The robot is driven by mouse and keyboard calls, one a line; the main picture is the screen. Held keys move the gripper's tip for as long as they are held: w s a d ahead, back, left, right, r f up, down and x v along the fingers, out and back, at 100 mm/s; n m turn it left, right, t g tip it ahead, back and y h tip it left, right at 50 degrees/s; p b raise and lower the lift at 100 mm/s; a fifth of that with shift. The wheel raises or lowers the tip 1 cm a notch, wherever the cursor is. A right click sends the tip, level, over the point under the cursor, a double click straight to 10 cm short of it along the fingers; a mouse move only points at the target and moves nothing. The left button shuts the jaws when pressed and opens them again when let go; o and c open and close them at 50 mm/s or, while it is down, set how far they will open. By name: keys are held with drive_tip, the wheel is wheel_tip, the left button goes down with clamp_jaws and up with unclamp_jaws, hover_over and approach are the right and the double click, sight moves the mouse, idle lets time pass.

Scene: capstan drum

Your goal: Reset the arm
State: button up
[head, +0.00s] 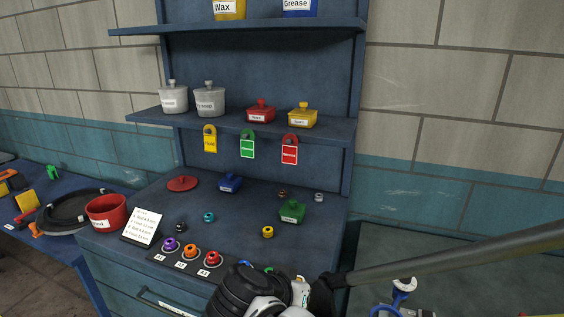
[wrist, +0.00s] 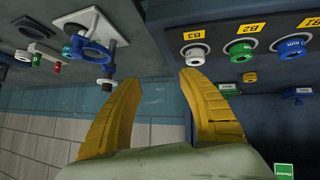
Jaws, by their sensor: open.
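My gripper (wrist: 158,78) shows in the wrist view as two yellow fingers, spread apart with nothing between them. In the head view my dark and white arm is at the bottom centre, in front of the workbench (head: 330,205); the fingers cannot be made out there. In the wrist view, a panel edge with ring fittings labelled B3 and B2, a white ring (wrist: 195,54) and a green ring (wrist: 240,51), lies to the right of the fingers. A blue fitting (wrist: 92,48) on a dark rod is to their left.
On the bench are a red bowl (head: 106,212), a white card (head: 142,226), a green lidded box (head: 292,211), a blue one (head: 230,183) and several small rings. A grey bar (head: 460,254) crosses the right side. Shelves with pots (head: 209,100) rise behind.

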drive_tip(key=s+d+r+n+y, duration=0.2)
drive_tip(key=s+d+n+y, duration=0.2)
drive_tip(key=s+d, duration=0.6)
drive_tip(key=d+y, duration=0.1)
drive_tip(key=d, duration=0.2)
drive_tip(key=shift+d+r+n+g+y, duration=0.15)
drive_tip(key=shift+n+g+y, duration=0.25)
